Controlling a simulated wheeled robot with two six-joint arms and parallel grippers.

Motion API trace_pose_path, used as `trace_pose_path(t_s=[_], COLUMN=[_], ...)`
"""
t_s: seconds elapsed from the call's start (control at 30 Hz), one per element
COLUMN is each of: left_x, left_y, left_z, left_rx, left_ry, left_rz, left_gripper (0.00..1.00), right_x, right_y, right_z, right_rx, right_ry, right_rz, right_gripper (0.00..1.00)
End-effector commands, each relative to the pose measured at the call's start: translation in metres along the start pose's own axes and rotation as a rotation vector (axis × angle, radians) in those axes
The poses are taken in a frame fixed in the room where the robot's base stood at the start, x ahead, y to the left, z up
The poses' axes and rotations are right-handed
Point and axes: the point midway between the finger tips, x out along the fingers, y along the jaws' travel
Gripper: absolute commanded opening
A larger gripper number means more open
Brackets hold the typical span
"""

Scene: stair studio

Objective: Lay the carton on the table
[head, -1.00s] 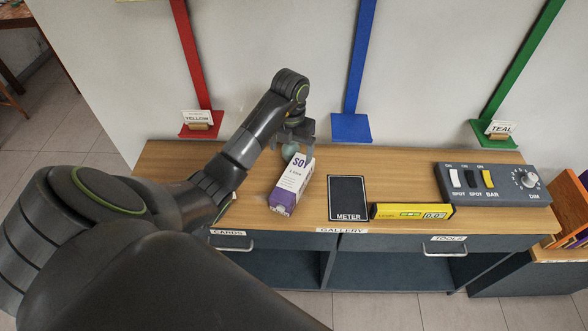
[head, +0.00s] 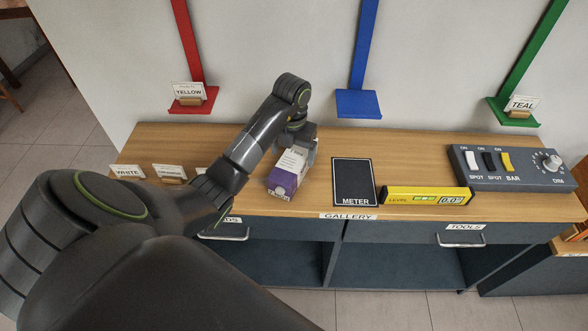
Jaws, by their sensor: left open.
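A white and purple carton (head: 285,177) lies on its side on the wooden tabletop (head: 231,205), its purple end towards me. My left gripper (head: 301,139) is open around the carton's far end and hides the cap and part of the lettering. I cannot tell whether the fingers touch the carton. My right gripper is not in view.
A dark METER mat (head: 353,178), a yellow level (head: 427,196) and a switch panel (head: 510,168) are right of the carton. Red (head: 193,102), blue (head: 359,105) and green (head: 514,115) ledges are on the wall.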

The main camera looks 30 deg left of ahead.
Motion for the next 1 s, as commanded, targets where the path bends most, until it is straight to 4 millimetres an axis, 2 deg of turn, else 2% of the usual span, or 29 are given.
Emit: trace_pose_path(t_s=[0.23, 0.5, 0.73, 1.0], left_x=[0.022, 0.050, 0.052, 0.051], left_y=[-0.003, -0.005, -0.005, -0.005], left_z=[0.002, 0.004, 0.004, 0.004], left_rx=[0.000, -0.001, 0.000, 0.000], left_ry=[0.000, 0.002, 0.000, 0.000], left_rz=[0.000, -0.001, 0.000, 0.000], left_gripper=[0.85, 0.85, 0.85, 0.51], right_x=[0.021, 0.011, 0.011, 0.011], right_y=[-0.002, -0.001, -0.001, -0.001], right_z=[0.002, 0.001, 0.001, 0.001], right_rx=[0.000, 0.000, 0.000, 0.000], right_ry=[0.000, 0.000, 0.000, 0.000], right_rz=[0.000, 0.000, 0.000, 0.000], right_gripper=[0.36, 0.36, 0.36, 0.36])
